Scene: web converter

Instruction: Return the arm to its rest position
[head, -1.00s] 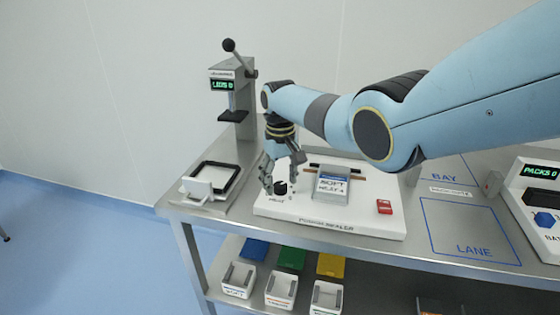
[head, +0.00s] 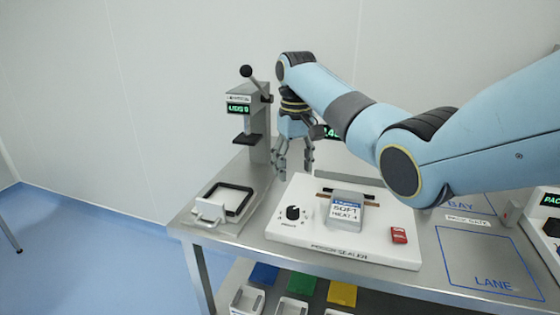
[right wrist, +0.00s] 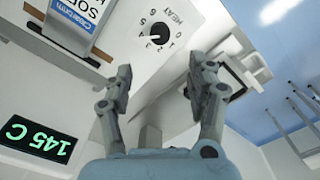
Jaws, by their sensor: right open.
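My right arm comes in from the right in the head view, and its right gripper (head: 294,170) hangs down above the back left of the white sealer (head: 345,235). The gripper is open and empty, its fingers apart in the right wrist view (right wrist: 158,92). The sealer's black heat knob (head: 293,212) stands below and in front of the fingers, apart from them. The knob also shows in the right wrist view (right wrist: 158,33), with a numbered dial. My left gripper is not in view.
A lever press (head: 248,120) stands left of the gripper, close by. Open air lies above the table.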

